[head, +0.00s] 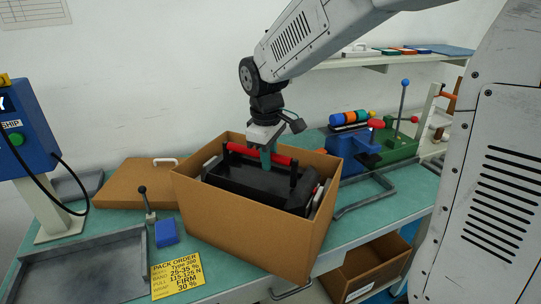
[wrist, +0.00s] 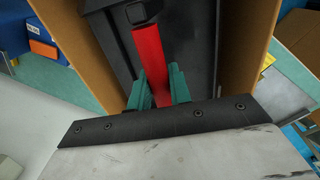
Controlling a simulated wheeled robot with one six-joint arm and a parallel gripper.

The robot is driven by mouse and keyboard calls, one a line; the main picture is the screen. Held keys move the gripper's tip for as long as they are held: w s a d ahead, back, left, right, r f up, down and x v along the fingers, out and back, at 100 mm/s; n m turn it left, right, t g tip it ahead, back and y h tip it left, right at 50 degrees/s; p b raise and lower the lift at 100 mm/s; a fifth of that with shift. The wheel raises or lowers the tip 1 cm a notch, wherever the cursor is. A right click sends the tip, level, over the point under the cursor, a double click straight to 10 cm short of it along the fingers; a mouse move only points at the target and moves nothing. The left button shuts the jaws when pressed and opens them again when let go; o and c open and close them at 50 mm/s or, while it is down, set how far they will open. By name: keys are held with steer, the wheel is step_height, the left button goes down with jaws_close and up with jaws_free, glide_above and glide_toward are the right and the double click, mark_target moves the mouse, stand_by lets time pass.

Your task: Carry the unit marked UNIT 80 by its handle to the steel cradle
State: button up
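A black unit (head: 248,178) with a red bar handle (head: 285,160) lies inside an open cardboard box (head: 250,235) on the green bench. The handle also shows in the wrist view (wrist: 148,55). My gripper (head: 266,158) reaches down from above at the handle's middle. In the wrist view its teal fingers (wrist: 160,88) stand on both sides of the red bar, with no clear gap, and appear shut on it. No UNIT 80 marking is readable. A grey metal frame (head: 368,203) lies right of the box; I cannot tell whether it is the steel cradle.
A grey tray (head: 75,282), a yellow pack-order card (head: 177,277) and a blue block (head: 166,232) lie left of the box. A flat brown lid (head: 125,187) is behind them. A green and blue fixture (head: 385,148) stands at the right. Box walls surround the unit closely.

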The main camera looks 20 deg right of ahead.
steer(key=shift+s+a, duration=0.15)
steer(key=o, duration=1.8)
steer(key=shift+o, duration=0.2)
steer(key=shift+r, duration=0.15)
steer(key=shift+s+a+r, duration=0.15)
steer(key=shift+r, duration=2.25)
steer(key=shift+s, duration=0.1)
